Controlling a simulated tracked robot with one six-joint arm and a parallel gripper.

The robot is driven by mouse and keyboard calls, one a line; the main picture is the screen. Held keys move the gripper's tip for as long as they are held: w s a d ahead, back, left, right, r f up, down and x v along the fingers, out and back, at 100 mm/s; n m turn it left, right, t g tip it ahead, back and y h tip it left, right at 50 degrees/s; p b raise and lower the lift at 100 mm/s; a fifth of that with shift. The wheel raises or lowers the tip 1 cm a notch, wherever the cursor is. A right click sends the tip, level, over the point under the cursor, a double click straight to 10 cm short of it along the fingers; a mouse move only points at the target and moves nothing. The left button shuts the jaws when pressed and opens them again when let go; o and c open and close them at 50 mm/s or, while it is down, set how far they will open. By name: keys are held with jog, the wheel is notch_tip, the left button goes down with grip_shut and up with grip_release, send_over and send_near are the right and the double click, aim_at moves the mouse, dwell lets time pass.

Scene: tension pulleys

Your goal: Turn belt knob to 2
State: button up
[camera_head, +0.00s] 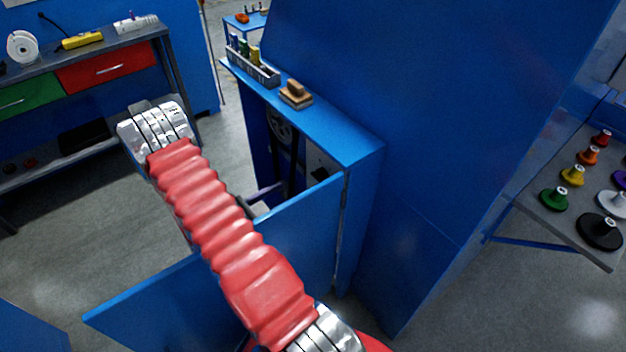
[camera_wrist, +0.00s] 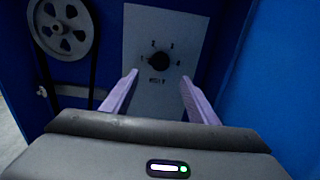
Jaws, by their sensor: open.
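The belt knob (camera_wrist: 159,63) is a small round black knob on a grey panel (camera_wrist: 143,35) inside a blue cabinet, in the wrist view. Several small marks are set around it, too small to read; its setting cannot be told. My gripper (camera_wrist: 158,82) is open, with its two purple fingers in front of the panel, one to each side below the knob. It is apart from the knob and empty. In the head view my red arm hides most of the gripper, and a purple finger (camera_head: 264,192) shows by the cabinet opening.
A grey pulley wheel (camera_wrist: 62,28) with a dark belt is left of the panel. The cabinet's blue door (camera_head: 290,236) stands open beside my arm. A sanding block (camera_head: 296,94) and a holder (camera_head: 250,66) are on the cabinet top.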

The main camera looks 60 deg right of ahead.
aim_at(316, 179)
jog(key=x, duration=1.2)
jog(key=shift+d, duration=0.1)
jog(key=shift+c, duration=0.6)
jog(key=c, duration=0.6)
jog(key=shift+s+a, duration=0.1)
jog(key=shift+a, duration=0.15)
jog(key=shift+c, duration=0.6)
jog(key=shift+d+f, duration=0.1)
jog(key=shift+d, duration=0.05)
jog(key=shift+s, duration=0.1)
